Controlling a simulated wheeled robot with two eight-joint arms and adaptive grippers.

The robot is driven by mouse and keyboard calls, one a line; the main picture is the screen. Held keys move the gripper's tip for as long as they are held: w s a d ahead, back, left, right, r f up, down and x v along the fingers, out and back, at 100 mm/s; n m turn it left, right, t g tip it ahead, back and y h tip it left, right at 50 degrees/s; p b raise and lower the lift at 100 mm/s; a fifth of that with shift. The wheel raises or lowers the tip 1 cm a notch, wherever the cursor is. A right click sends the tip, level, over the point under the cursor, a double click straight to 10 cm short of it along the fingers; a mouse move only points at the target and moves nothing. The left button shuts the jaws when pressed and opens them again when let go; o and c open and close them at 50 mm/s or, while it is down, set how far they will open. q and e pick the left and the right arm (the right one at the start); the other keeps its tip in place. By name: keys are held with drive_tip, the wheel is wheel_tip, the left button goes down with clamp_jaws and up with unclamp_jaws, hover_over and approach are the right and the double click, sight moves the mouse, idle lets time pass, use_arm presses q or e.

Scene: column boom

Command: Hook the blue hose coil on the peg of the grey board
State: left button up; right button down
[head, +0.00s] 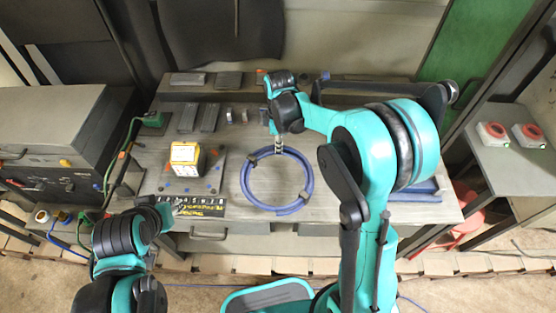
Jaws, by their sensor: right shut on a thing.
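The blue hose coil (247,181) is a ring with dark bands, in the middle of the workbench in the head view. My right gripper (279,150) is at the coil's far edge and is shut on it. I cannot tell whether the coil rests on the bench or hangs just above it. My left gripper (172,208) is low at the bench's front left, apart from the coil, beside a dark strip with yellow marks. Its fingers are too small to read. I cannot make out the grey board's peg; my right arm hides part of the bench.
A yellow and white box (185,155) stands on a plate left of the coil. Dark flat blocks (198,118) lie behind it. A blue tray (418,190) is at the right, partly behind my arm. A side table (510,150) holds two red-and-white items.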

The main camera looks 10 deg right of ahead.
drive_tip(key=w+d+f, duration=0.1)
drive_tip(key=w, duration=0.1)
drive_tip(key=w+d+f+b, duration=0.1)
drive_tip(key=w+f, duration=0.1)
drive_tip(key=w+d+f, duration=0.1)
drive_tip(key=w+f, duration=0.1)
drive_tip(key=w, duration=0.1)
drive_tip(key=shift+w, duration=0.1)
wheel_tip(320, 180, down, 2)
drive_tip(key=shift+f+b, duration=0.2)
drive_tip(key=shift+b, duration=0.45)
drive_tip(key=shift+f, duration=0.4)
drive_tip(key=shift+f+b, duration=0.3)
drive_tip(key=shift+b, duration=0.05)
drive_tip(key=c, duration=1.6)
unclamp_jaws()
drive_tip(key=shift+o, duration=0.6)
drive_tip(key=shift+r, duration=0.1)
